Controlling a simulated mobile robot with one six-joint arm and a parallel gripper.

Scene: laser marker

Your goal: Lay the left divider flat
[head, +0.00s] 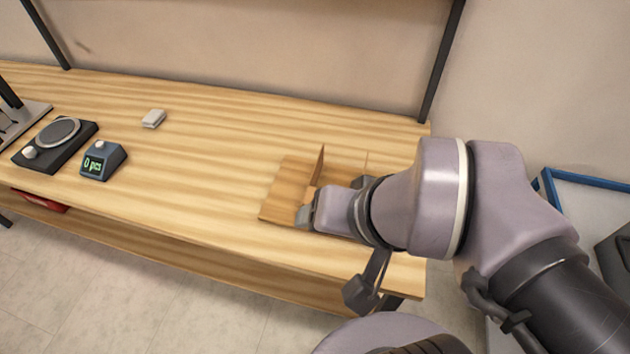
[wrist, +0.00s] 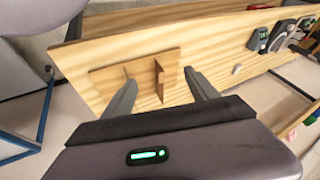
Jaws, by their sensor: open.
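The left divider (head: 319,165) is a thin brown wooden panel standing up on a flat wooden base board (head: 283,192). My gripper (head: 333,199) is open over the board's near side, close to the left divider. In the wrist view the left divider (wrist: 161,80) appears between the two spread fingers of my gripper (wrist: 160,80), with a visible gap to each. Contact with the board cannot be told.
The board lies on a long wooden bench (head: 210,165). A black scale (head: 55,143), a small counter display (head: 103,160) and a small pale block (head: 153,118) stand to the left. The bench middle is clear. A dark post (head: 440,65) rises at the back right.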

